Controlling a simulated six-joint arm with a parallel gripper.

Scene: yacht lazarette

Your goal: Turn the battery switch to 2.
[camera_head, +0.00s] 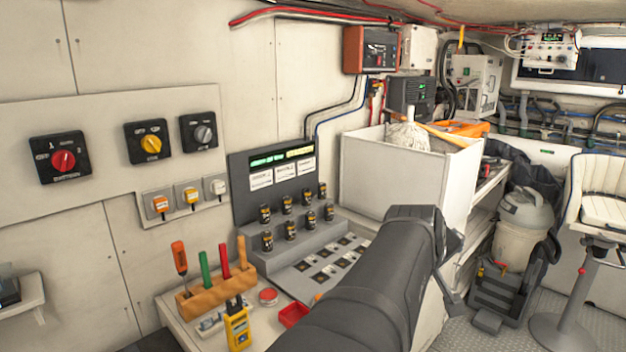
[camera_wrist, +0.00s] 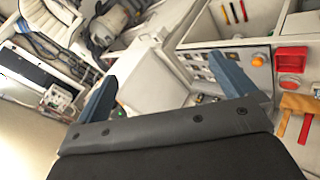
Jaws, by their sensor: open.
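Three rotary switches sit on the pale wall panel at the left of the head view. The red-knobbed switch (camera_head: 63,161) has a black plate with small white markings; its lettering, perhaps the battery label, is too small to read surely. The yellow-knobbed switch (camera_head: 151,143) and the grey-knobbed switch (camera_head: 203,134) are to its right. I cannot tell which mark the red knob points to. My gripper (camera_wrist: 162,68) is open and empty in the wrist view, its two blue fingers apart, well away from the switches. The wrist view does not show the switches.
Below the switches are small toggles (camera_head: 191,195), a wooden tool rack (camera_head: 217,290), a yellow meter (camera_head: 237,328) and a red tray (camera_head: 293,314). A display console (camera_head: 247,205) and a white box (camera_head: 455,185) stand to the right. Space directly before the switches looks clear.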

